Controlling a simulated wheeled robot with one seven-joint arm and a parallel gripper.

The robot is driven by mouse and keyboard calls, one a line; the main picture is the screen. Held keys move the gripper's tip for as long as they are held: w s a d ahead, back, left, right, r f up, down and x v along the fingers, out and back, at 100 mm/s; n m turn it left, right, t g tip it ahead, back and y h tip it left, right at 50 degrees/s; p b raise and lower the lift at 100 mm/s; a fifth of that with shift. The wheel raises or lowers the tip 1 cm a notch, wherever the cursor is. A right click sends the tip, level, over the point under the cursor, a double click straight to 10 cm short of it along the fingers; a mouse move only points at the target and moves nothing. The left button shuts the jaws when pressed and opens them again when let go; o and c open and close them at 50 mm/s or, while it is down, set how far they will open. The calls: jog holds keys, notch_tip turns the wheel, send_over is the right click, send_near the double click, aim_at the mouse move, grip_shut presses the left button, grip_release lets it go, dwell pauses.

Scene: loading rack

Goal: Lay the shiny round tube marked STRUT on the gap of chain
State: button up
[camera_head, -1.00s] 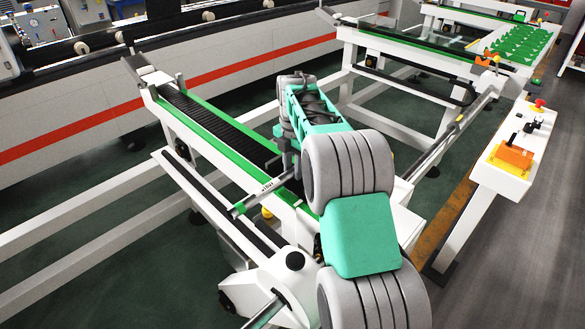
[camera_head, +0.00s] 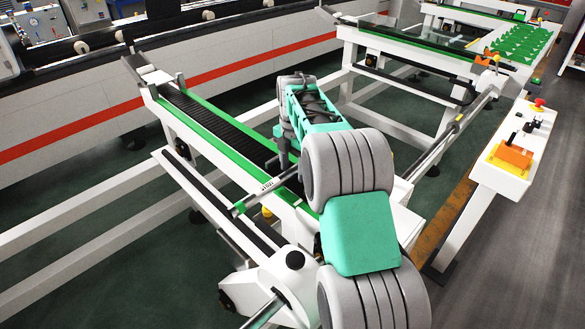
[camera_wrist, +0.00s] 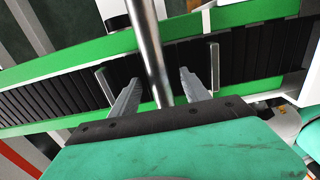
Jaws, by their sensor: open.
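The shiny round tube (camera_head: 262,189) with dark lettering lies across the green-edged chain conveyor in the head view. Its green-tipped end sticks out past the near side. The tube also runs between my fingers in the wrist view (camera_wrist: 149,45). My gripper (camera_wrist: 160,88) is open, with one finger on each side of the tube and visible space beside it. The black slatted chain (camera_head: 200,112) also shows on both sides of the tube in the wrist view (camera_wrist: 250,67). My arm hides part of the tube and chain in the head view. I cannot tell the tube's exact contact with the chain.
Small upright metal posts (camera_wrist: 105,86) stand by the chain. A white control stand (camera_head: 485,180) with an orange box (camera_head: 512,156) is at the right. Another green-edged frame (camera_head: 415,48) stands behind. A long white machine with a red stripe (camera_head: 75,135) runs along the back left.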

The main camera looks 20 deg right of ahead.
notch_tip(320, 180, up, 8)
jog(key=shift+f+b, duration=0.1)
jog(key=shift+b, duration=0.25)
jog(key=shift+a, duration=0.1)
dwell(0.3)
